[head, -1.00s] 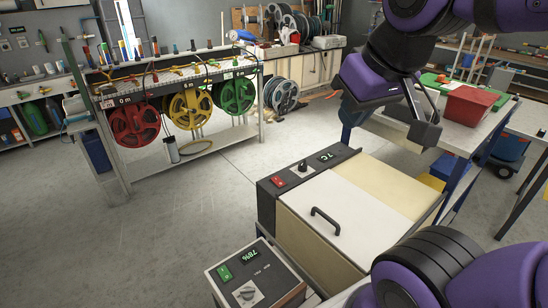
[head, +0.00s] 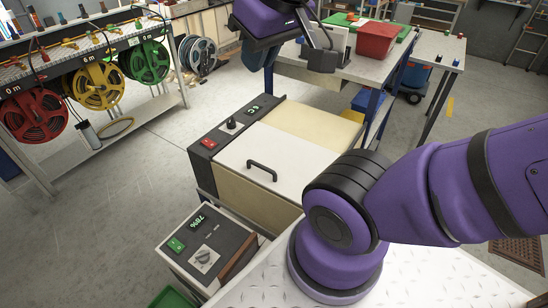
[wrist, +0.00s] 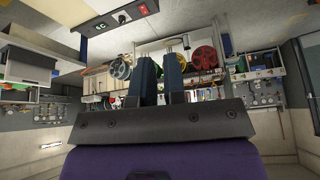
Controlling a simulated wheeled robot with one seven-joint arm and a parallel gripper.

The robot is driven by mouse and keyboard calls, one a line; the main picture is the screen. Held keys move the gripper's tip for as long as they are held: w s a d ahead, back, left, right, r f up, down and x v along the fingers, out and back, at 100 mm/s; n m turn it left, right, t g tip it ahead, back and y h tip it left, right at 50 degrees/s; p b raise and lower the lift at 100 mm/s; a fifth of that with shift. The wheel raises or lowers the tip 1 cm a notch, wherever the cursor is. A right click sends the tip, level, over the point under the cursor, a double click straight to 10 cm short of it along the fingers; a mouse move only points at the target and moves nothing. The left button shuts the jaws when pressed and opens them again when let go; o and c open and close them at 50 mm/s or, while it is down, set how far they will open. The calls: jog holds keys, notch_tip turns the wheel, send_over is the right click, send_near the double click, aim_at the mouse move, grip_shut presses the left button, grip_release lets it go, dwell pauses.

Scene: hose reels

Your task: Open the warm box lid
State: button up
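The warm box (head: 240,196) is a cream box with a dark control strip bearing a red switch (head: 208,142). Its white lid (head: 290,152) lies flat and shut, with a black bar handle (head: 262,171) on top. My gripper (head: 295,50) is up beyond the box in the head view, apart from the handle and empty. In the wrist view its two dark fingers (wrist: 161,65) stand apart with a gap between them. The wrist picture is upside down, and the red-switch panel (wrist: 121,18) shows at its top edge.
A control unit (head: 197,245) with a green switch and dial stands in front of the box. A workbench (head: 352,68) with a red bin (head: 376,41) is behind my gripper. A rack with red (head: 33,115), yellow and green hose reels stands left. The floor between is clear.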

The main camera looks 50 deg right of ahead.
jog(key=o, duration=0.3)
jog(key=shift+w, duration=0.15)
jog(key=shift+o, duration=0.9)
jog(key=shift+w+d+f, duration=0.1)
jog(key=shift+w+f, duration=0.05)
jog(key=shift+w, duration=0.2)
jog(key=w+d+f+g+h, duration=0.1)
jog(key=w+d+f+g, duration=0.2)
jog(key=w+f, duration=0.45)
jog(key=w+d+f+g, duration=0.2)
jog(key=w+f, duration=0.4)
jog(key=w, duration=0.2)
jog(key=n+g+h, duration=0.2)
jog(key=g, duration=0.2)
send_near(262, 166)
jog(key=x, duration=0.8)
jog(key=shift+s+d+f, duration=0.1)
jog(key=shift+d+f, duration=0.05)
jog(key=shift+f, duration=0.2)
grip_shut()
